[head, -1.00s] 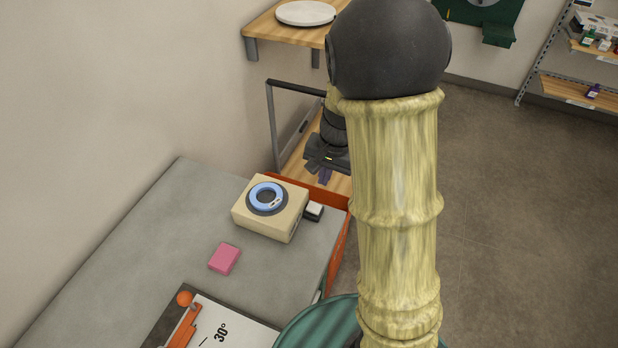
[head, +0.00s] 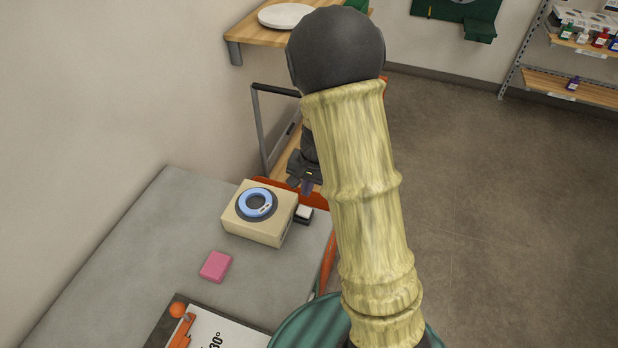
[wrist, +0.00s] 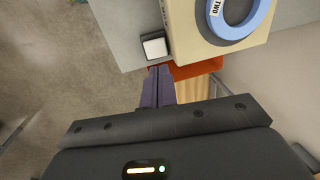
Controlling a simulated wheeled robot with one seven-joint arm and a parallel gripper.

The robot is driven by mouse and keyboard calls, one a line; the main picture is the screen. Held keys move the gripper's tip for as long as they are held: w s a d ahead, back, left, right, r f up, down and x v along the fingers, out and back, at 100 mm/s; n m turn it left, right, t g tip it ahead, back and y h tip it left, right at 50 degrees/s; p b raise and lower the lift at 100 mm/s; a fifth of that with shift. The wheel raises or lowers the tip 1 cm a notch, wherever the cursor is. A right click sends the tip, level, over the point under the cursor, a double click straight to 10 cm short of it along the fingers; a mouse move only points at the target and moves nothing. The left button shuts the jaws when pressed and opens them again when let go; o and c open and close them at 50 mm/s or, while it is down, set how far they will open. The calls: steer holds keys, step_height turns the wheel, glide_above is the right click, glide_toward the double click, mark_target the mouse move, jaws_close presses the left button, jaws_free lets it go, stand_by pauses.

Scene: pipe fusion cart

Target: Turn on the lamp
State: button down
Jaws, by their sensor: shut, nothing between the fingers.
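No lamp can be made out for sure. A beige box (head: 258,228) with a blue ring (head: 257,203) on a dark round base stands on the grey top; in the wrist view the ring (wrist: 214,28) carries the word TWO. A small white-and-black switch (head: 304,214) sits against the box's right side. In the wrist view the switch (wrist: 154,46) lies just beyond the fingertips. My gripper (head: 307,187) points down just behind the switch, partly covered by my arm. In the wrist view my gripper's purple fingers (wrist: 159,70) are together and empty, apart from the switch in the picture.
A pink block (head: 215,266) and a board marked 30° (head: 222,334) with an orange knob (head: 178,310) are on the grey top (head: 130,245). An orange panel (head: 328,258) edges its right side. A grey handle frame (head: 259,130) rises behind. Open floor is at right.

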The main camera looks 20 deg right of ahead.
mark_target(302, 209)
steer(key=f, duration=0.5)
steer(key=a+f, duration=0.1)
steer(key=f, duration=0.1)
steer(key=shift+w+f, duration=0.3)
steer(key=shift+w, duration=0.05)
